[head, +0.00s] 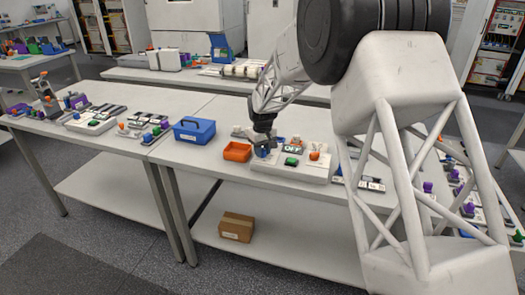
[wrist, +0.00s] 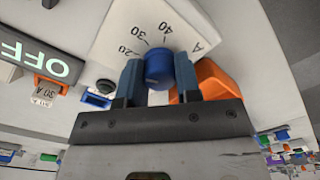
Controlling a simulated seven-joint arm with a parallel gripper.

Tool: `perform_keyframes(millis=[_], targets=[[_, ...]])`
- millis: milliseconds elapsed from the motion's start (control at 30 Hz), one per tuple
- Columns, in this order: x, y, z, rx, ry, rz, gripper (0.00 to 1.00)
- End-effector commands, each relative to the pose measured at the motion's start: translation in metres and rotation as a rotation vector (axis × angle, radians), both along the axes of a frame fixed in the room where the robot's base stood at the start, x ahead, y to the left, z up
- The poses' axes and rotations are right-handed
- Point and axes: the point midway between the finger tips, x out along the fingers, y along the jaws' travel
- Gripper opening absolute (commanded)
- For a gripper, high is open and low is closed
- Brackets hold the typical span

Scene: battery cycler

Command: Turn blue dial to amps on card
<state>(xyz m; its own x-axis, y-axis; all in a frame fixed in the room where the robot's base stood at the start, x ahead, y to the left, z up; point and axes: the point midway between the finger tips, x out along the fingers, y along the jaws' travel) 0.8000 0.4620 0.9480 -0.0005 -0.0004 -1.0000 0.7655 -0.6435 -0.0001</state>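The blue dial (wrist: 158,70) stands on a white plate (wrist: 127,28) with the marks 20, 30, 40 and A in the wrist view. My gripper (wrist: 160,78) has one finger on each side of the dial, very close to it; I cannot tell whether both fingers touch it. A card (wrist: 45,93) reading 30 A sits in an orange holder below a dark display (wrist: 36,56) reading OFF. In the head view, my gripper (head: 263,151) points down at the left part of the white device (head: 270,167), hiding most of the dial. The dial's pointer is not clear.
An orange bin (head: 237,151) stands just left of the device, and a blue toolbox (head: 194,131) farther left. The device also has a green part (head: 291,161) and an orange knob (head: 314,154). A cardboard box (head: 236,227) lies on the lower shelf.

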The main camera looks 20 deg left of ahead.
Motion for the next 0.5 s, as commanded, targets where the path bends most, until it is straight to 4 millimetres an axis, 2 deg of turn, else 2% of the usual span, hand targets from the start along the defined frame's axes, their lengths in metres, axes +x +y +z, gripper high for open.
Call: perform_keyframes(millis=[33,167,500], targets=[[0.0003,0.0004,0.0006,0.001,-0.001,0.000,0.37],[0.0003,0.0003,0.0004,0.001,-0.001,0.001,0.57],[0.0001,0.0002,0.0017,0.001,-0.001,0.001,0.57]])
